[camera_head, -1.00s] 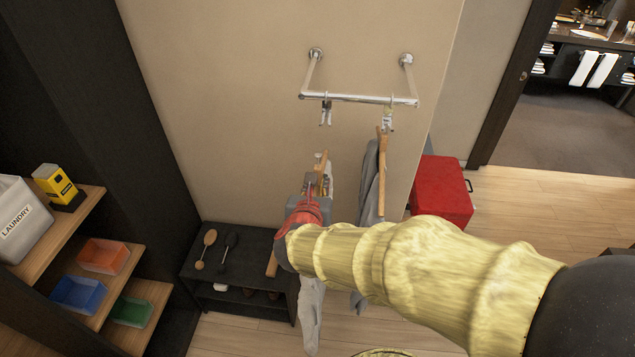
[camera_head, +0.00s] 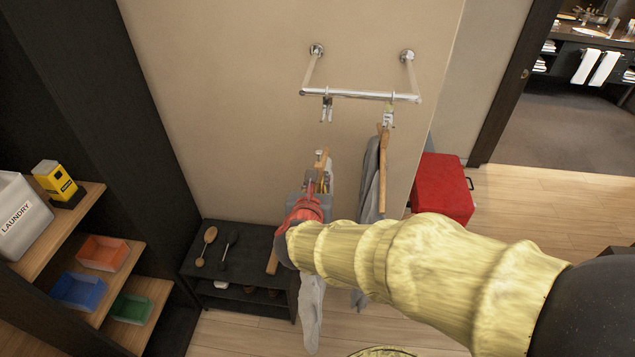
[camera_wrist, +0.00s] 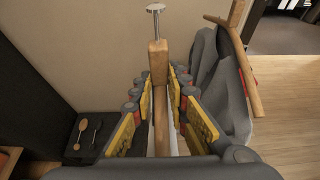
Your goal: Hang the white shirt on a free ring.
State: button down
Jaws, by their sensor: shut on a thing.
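My gripper (camera_head: 318,186) is shut on a wooden hanger (camera_wrist: 158,62) that carries the white shirt (camera_head: 311,312). The hanger's neck, topped by a metal pin with a flat head (camera_wrist: 155,8), stands up between the fingers. The shirt hangs below my gripper, and much of it is hidden by my arm. In the wrist view only a pale strip shows between the fingers. A free ring clip (camera_head: 326,112) hangs from the left part of the chrome rail (camera_head: 350,95), above and apart from the hanger's top. The right ring clip (camera_head: 388,117) holds another wooden hanger.
A grey garment (camera_head: 369,178) hangs on the right wooden hanger (camera_head: 383,175), close to the right of my gripper. A red box (camera_head: 442,187) stands beyond it. A dark shoe bench (camera_head: 225,270) stands below left. Wall space left of the rail is clear.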

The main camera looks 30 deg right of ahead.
jog(key=shift+s+a+r, duration=0.1)
jog(key=shift+s+a+p, duration=0.25)
jog(key=shift+s+a, duration=0.35)
jog(key=shift+s, duration=0.35)
jog(key=shift+s+a+p, duration=0.3)
jog(key=shift+s+a, duration=0.35)
jog(key=shift+s, duration=0.25)
jog(key=shift+s+a+p, duration=0.25)
jog(key=shift+s+a, duration=0.35)
jog(key=shift+s, duration=0.35)
